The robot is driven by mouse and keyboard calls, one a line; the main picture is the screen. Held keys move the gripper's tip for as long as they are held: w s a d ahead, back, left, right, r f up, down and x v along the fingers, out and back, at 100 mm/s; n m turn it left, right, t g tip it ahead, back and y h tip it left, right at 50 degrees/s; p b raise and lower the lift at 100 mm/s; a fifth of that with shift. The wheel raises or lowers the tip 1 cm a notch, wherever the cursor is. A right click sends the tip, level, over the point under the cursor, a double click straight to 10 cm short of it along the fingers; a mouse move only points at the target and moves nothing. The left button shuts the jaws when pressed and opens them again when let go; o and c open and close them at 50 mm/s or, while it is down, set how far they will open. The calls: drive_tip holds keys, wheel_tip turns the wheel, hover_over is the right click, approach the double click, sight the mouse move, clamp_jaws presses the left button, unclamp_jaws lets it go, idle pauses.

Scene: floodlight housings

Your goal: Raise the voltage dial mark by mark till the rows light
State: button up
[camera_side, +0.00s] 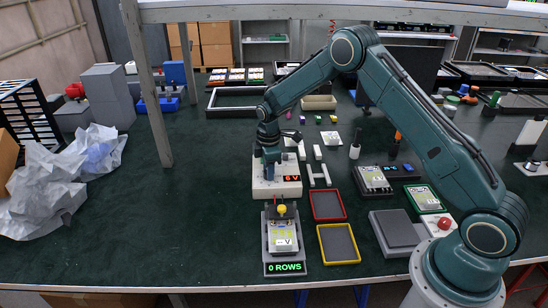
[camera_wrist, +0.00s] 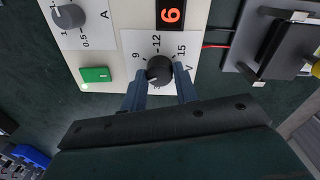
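A white power supply (camera_side: 268,187) shows a red "6 V" on its display (camera_side: 292,178); the wrist view also shows the red 6 (camera_wrist: 171,12). The black voltage dial (camera_wrist: 160,68) has marks 9, 12 and 15 visible around it; the lower marks are mostly hidden by my fingers. My gripper (camera_wrist: 160,76) has one finger on each side of the dial, and the fingertips appear to press against it. In the side view my gripper (camera_side: 270,172) is down at the supply. In front, a test stand (camera_side: 266,243) holds a lamp housing (camera_side: 284,237), and its green sign (camera_side: 285,268) reads "0 ROWS".
A grey current knob (camera_wrist: 69,16) and a green switch (camera_wrist: 96,74) sit left of the dial. Red (camera_side: 327,219) and yellow-rimmed (camera_side: 321,246) trays lie right of the stand. A crumpled clear sheet (camera_side: 55,190) lies at left; the mat between is clear.

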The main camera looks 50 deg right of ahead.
drive_tip(key=shift+m, duration=0.4)
drive_tip(key=shift+c, duration=0.3)
drive_tip(key=m, duration=1)
drive_tip(key=shift+g, duration=0.3)
drive_tip(key=o, duration=1)
drive_tip(key=shift+c, duration=0.2)
